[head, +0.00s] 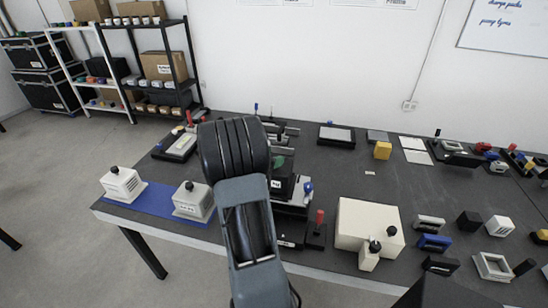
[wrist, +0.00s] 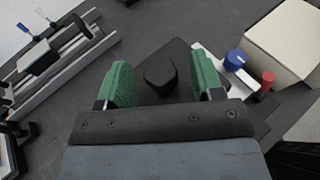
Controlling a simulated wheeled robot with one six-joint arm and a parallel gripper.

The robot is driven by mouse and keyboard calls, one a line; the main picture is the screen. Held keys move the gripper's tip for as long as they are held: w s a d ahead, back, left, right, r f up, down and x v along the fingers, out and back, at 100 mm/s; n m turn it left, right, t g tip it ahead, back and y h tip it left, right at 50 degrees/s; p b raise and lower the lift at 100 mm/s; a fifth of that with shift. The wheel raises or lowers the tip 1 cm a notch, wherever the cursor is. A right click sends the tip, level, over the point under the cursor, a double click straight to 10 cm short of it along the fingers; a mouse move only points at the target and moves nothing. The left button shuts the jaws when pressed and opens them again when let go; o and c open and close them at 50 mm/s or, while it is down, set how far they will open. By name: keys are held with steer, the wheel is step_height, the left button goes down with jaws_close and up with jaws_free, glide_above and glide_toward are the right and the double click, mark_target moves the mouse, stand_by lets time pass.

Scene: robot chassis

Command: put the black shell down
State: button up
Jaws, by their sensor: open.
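The black shell (head: 281,188) stands upright at the middle front of the table, partly hidden behind my arm; a pale label shows on its side. In the wrist view the black shell (wrist: 172,50) is a dark block with a round black knob on top. My gripper (wrist: 163,78) is open, its green pads on either side of the knob with a gap at each side. In the head view my gripper is mostly hidden by the arm; a bit of green (head: 284,151) shows above the shell.
A white plate with a blue-knobbed clamp (head: 307,188) is close on the shell's right. A cream box (head: 357,217) stands further right. Metal rails (wrist: 62,55) lie left in the wrist view.

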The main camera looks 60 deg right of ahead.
steer(key=a+r+m+t+y, duration=0.1)
steer(key=a+m+y, duration=0.3)
steer(key=a, duration=1)
steer(key=a+r+m+t+y+b, duration=0.1)
steer(key=a+m+t+y, duration=0.3)
steer(key=a, duration=1)
steer(key=s+a+r+m+t+y, duration=0.1)
steer(key=a+m+y, duration=0.5)
steer(key=a, duration=0.8)
steer(key=shift+a+r+m+t, duration=0.35)
steer(key=shift+r+t, duration=0.55)
steer(key=shift+t, duration=0.3)
